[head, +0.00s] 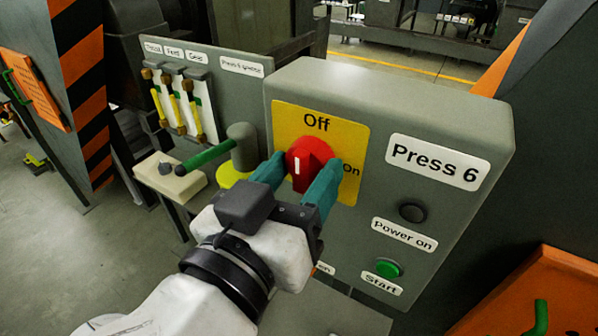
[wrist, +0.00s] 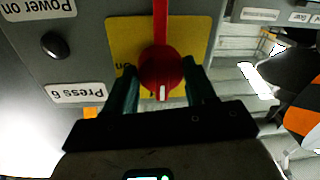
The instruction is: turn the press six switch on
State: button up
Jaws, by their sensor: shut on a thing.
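The press six switch is a red rotary knob (head: 311,153) on a yellow plate (head: 345,131) of the grey box labelled Press 6. "Off" is printed above the knob and "On" to its right. The knob's white mark stands upright, towards Off. My gripper (head: 304,168) has one teal finger on each side of the knob and is shut on it. In the wrist view, which is upside down, the knob (wrist: 160,70) sits between the fingers (wrist: 160,85), with its white mark towards the partly hidden "Off".
Below the Press 6 label (head: 438,163) are a dark Power on lamp (head: 412,212) and a green Start button (head: 388,268). Left of the box stand a green-handled lever (head: 207,156) and a panel with yellow levers (head: 180,105). An orange surface (head: 545,290) is at lower right.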

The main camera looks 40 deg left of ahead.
jog(key=shift+f+b, duration=0.1)
jog(key=shift+b, duration=0.35)
jog(key=shift+f+m+b, duration=0.15)
jog(key=shift+m+b, duration=0.35)
jog(key=shift+b, duration=0.35)
jog(key=m+b, duration=0.2)
jog(key=b, duration=0.2)
jog(key=shift+f, duration=0.15)
jog(key=m+b, duration=0.6)
jog(key=b, duration=0.1)
jog(key=shift+a+t+b, duration=0.1)
jog(key=shift+t+b, duration=0.2)
jog(key=shift+b, duration=0.1)
jog(key=m+b, duration=0.5)
jog(key=shift+h, duration=0.4)
jog(key=m+b, duration=0.4)
jog(key=shift+r+m+t+b, duration=0.2)
jog(key=shift+m+t+b, duration=0.1)
jog(key=shift+m, duration=0.1)
jog(key=shift+r+h, duration=0.1)
jog(key=shift+h, duration=0.2)
jog(key=o, duration=1)
jog(key=shift+o, duration=0.2)
jog(key=shift+s, duration=0.1)
